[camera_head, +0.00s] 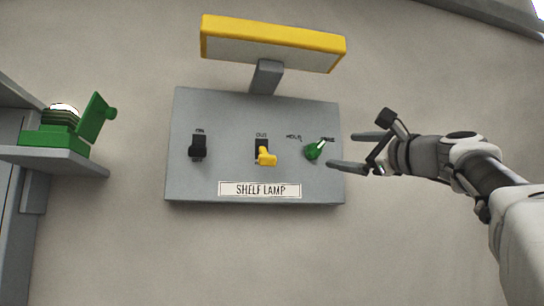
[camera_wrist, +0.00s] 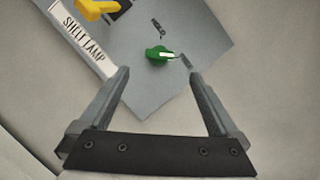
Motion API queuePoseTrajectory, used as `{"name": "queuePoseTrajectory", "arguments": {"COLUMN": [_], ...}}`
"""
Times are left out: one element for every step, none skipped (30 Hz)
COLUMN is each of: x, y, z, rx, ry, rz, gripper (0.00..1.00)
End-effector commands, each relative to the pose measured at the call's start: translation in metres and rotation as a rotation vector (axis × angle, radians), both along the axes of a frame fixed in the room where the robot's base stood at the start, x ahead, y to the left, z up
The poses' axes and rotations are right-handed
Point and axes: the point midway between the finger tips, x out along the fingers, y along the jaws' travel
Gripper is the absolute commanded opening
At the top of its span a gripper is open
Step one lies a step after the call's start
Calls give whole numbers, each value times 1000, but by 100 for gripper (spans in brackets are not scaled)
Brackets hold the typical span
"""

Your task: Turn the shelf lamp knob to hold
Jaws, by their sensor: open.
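The shelf lamp panel (camera_head: 225,110) is a grey plate on the wall with a "SHELF LAMP" label. Its green knob (camera_head: 314,150) is at the right side, with labels on either side above it, the left one reading HOLD. The knob's white pointer mark is turned toward the right-hand label, away from HOLD. In the wrist view the green knob (camera_wrist: 158,54) lies ahead of the fingertips, between their lines. My gripper (camera_head: 352,150) is open and empty, just right of the knob, with its fingers toward the panel and apart from the knob. It also shows in the wrist view (camera_wrist: 158,76).
A black switch (camera_head: 198,147) and a yellow switch (camera_head: 265,155) are on the same panel, left of the knob. A yellow-edged lamp (camera_head: 272,44) juts out above. At left a shelf (camera_head: 62,160) holds a green open box (camera_head: 60,135).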

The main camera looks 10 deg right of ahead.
Motion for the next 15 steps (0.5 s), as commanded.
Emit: {"name": "queuePoseTrajectory", "arguments": {"x": [9,13,20,24,29,35,39,43,49,53,57,63,66,70,74], "y": [4,5,7,8,9,11,13,14,16,16,18,20,21,21,22], "z": [9,10,12,13,14,16,17,19,20,21,22,24,24,25,26], "rx": [3,3,3,3,5,3,3,4,3,4,3,2,2,3,2], "ry": [0,0,0,0,0,0,0,0,1,0,0,0,0,0,0], "rz": [6,6,5,6,6,6,6,5,7,5,6,6,6,5,4], "gripper": [98,98,98,98,98,98,98,98,98,98,98,98,98,98,98]}}
